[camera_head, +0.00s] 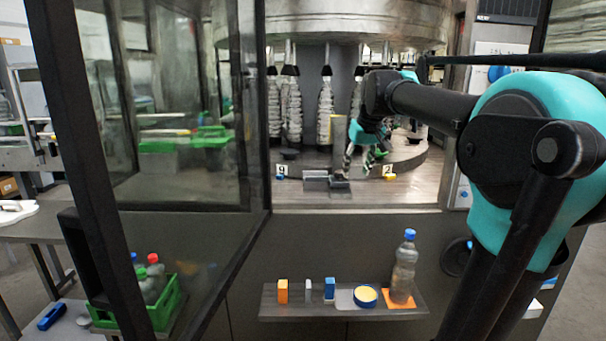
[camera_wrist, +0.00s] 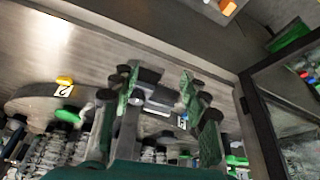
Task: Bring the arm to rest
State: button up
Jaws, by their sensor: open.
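My arm, teal and black, reaches in from the right in the head view. My gripper (camera_head: 358,165) hangs inside the machine opening, over the metal deck (camera_head: 420,192). In the wrist view my gripper (camera_wrist: 158,80) has its two green-and-grey fingers spread apart, with nothing held between them. A grey metal holder (camera_head: 325,182) stands on the deck just left of the fingers in the head view. It also shows behind and between the fingers in the wrist view (camera_wrist: 150,88). I cannot tell whether the fingers touch it.
Label plates nine (camera_head: 281,170) and two (camera_head: 389,171) flank the holder. Wrapped bottles (camera_head: 325,112) hang behind. The open glass door (camera_head: 262,120) stands left. A front shelf (camera_head: 290,305) bears small blocks, a yellow-and-blue disc and a bottle (camera_head: 403,270). A green crate (camera_head: 170,300) holds bottles.

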jog(key=s+d+f+m, duration=0.1)
jog(key=s+f, duration=1.1)
jog(key=f, duration=0.4)
jog(key=s+d+f+m+h, duration=0.1)
jog(key=s+d+f, duration=0.1)
jog(key=s+f, duration=1.1)
notch_tip(320, 180, down, 4)
jog(key=shift+s+f+m, duration=0.15)
jog(key=shift+f+m, duration=0.05)
jog(key=shift+m, duration=0.1)
